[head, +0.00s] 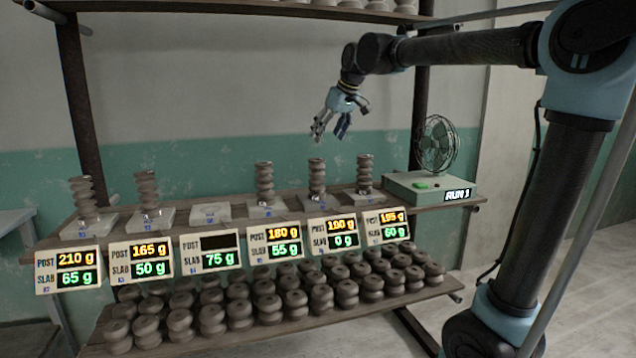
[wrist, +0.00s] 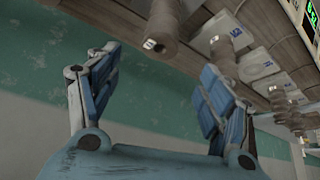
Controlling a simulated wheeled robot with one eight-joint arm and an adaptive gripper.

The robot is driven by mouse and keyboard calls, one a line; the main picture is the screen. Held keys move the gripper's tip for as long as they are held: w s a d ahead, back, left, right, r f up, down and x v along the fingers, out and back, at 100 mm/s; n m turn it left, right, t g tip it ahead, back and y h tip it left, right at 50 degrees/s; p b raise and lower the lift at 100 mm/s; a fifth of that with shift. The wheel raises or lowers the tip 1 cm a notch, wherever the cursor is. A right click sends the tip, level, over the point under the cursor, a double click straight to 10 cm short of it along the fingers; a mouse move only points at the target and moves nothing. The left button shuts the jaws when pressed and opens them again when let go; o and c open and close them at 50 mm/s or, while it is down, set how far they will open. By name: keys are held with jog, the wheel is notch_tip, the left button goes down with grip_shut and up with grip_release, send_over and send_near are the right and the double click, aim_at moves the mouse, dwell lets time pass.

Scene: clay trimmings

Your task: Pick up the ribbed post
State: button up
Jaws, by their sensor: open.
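Several grey-brown ribbed posts stand upright along the shelf in the head view: far left (head: 83,195), second (head: 148,190), fourth place (head: 265,183), fifth place (head: 317,180) and far right (head: 364,172). I cannot tell which one the task means. The third place holds only a pale slab (head: 210,213), with no post on it. My gripper (head: 329,131) is open and empty, above the shelf near the fifth-place post and apart from it. In the wrist view, my gripper (wrist: 158,62) has its fingers spread, with a ribbed post (wrist: 163,28) beyond them.
Placards with lit weights front the shelf; the third placard (head: 209,251) has a dark post readout. A green fan (head: 438,145) stands on a box (head: 420,188) at the right. Many ribbed pieces (head: 240,300) fill the lower shelf. Another loaded shelf (head: 280,8) is overhead.

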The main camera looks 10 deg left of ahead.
aim_at(318, 159)
jog(key=x, duration=1.1)
jog(key=shift+a+f, duration=0.15)
jog(key=shift+f, duration=0.05)
jog(key=shift+x, duration=2.8)
jog(key=shift+s+d+f, duration=0.1)
jog(key=shift+d, duration=0.1)
jog(key=c, duration=1.7)
